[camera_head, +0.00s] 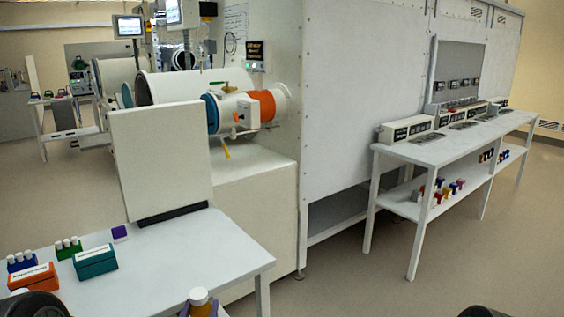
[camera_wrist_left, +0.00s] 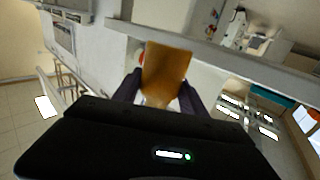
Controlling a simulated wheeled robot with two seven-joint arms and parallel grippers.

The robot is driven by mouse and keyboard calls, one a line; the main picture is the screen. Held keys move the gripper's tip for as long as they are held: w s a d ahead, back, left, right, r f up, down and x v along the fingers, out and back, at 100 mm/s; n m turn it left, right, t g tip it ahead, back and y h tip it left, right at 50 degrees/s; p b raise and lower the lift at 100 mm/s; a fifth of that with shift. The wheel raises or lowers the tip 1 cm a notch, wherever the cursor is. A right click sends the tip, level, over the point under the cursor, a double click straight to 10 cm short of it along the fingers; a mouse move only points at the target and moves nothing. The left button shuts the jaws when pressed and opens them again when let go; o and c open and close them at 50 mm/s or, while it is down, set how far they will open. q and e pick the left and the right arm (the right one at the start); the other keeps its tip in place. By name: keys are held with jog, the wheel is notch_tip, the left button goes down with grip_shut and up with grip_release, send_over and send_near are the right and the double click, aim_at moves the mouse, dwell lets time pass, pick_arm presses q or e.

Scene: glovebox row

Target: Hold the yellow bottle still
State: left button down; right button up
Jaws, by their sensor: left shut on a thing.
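The yellow bottle (camera_head: 200,308) stands out at the bottom edge of the head view, with a white cap on top; its lower part is cut off. In the left wrist view the bottle (camera_wrist_left: 165,68) shows as an amber body between two dark fingers. My left gripper (camera_wrist_left: 160,95) is shut on it, with one finger on each side. Whether the bottle's base touches anything is out of sight. My right gripper is not in view.
A white table (camera_head: 165,262) at the left bears an orange box (camera_head: 33,277), a teal box (camera_head: 95,262), a green rack (camera_head: 69,250) and a purple block (camera_head: 119,233). A white panel (camera_head: 160,160) rises behind it. A long bench (camera_head: 440,150) stands at the right, with open floor before it.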

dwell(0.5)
pick_arm(q)
jog(key=s+d+f+m+g+h, duration=0.2)
jog(key=s+d+f+m+h, duration=0.1)
jog(key=d, duration=0.4)
jog(key=s+d+f+m+g+h, duration=0.2)
jog(key=s+d+f+m+h, duration=0.1)
jog(key=s+d+m+h, duration=0.2)
jog(key=s+d+h, duration=0.2)
jog(key=d+h, duration=0.1)
jog(key=shift+s+d+f+h, duration=0.15)
jog(key=shift+s+f+h, duration=0.1)
jog(key=shift+f+h, duration=0.05)
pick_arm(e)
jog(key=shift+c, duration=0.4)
